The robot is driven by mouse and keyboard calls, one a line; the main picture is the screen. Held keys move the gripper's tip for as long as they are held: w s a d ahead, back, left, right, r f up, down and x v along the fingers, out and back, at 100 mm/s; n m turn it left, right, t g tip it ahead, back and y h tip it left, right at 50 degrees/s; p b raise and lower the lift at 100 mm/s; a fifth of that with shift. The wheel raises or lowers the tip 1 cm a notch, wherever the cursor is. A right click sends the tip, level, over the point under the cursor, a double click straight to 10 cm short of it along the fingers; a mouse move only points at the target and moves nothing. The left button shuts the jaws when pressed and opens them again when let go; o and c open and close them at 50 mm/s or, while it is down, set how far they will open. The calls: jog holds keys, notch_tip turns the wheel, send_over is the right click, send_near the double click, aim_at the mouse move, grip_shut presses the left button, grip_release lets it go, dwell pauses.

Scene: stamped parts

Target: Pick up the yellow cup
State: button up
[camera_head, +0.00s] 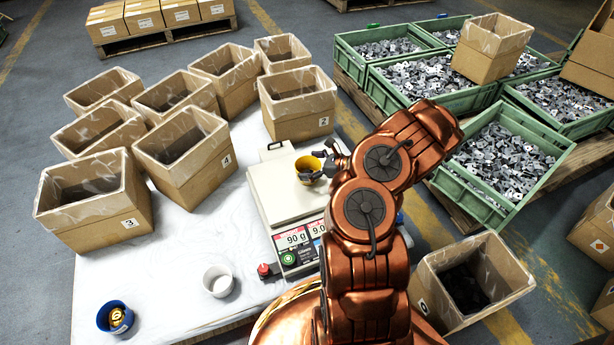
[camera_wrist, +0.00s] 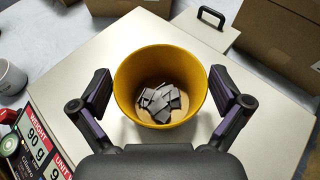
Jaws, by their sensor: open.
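The yellow cup (camera_head: 308,170) stands on the pan of the weighing scale (camera_head: 275,190). In the wrist view the yellow cup (camera_wrist: 128,88) is upright and holds several small grey metal parts (camera_wrist: 160,102). My gripper (camera_wrist: 160,95) is open, with one finger on each side of the cup. A gap shows between each finger and the cup wall. In the head view my gripper (camera_head: 330,163) is at the cup, partly hidden by my arm. The scale display (camera_head: 300,235) reads 90 g.
Several open cardboard boxes (camera_head: 95,200) stand on the white table (camera_head: 165,270) left of and behind the scale. A white cup (camera_head: 218,281) and a blue cup (camera_head: 116,317) stand near its front. Green crates (camera_head: 511,170) of metal parts are at right.

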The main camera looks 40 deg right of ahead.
jog(key=shift+w, duration=0.15)
jog(key=c, duration=1)
